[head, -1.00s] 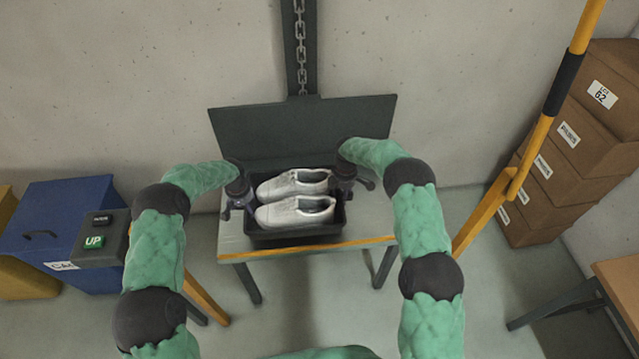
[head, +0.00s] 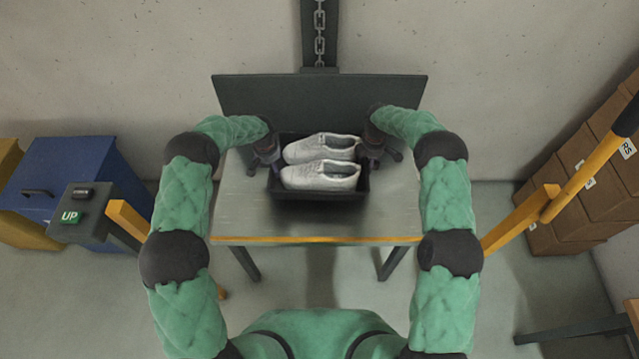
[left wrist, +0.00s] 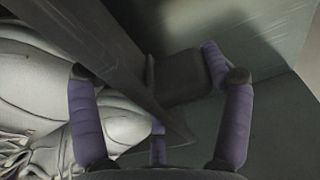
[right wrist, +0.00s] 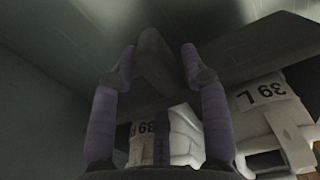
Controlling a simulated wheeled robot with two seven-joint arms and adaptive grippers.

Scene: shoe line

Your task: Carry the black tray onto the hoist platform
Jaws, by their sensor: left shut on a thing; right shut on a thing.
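The black tray (head: 320,192) holds two white shoes (head: 322,175) lying side by side. It is over the grey hoist platform (head: 320,222), towards the back panel; whether its base touches the surface I cannot tell. My left gripper (head: 265,158) is shut on the tray's left side, and my right gripper (head: 376,156) on its right side. In the left wrist view a dark tray grip (left wrist: 180,76) shows between the purple fingers. In the right wrist view the opposite grip (right wrist: 154,62) sits between the fingers, beside shoes marked 39 L and 39 R.
A dark upright panel (head: 320,95) backs the platform, with a chain (head: 320,35) above it. A control box with an UP button (head: 70,217) stands left, near a blue bin (head: 75,175). A yellow bar (head: 585,180) and stacked cartons (head: 580,190) are right. The platform's front strip is bare.

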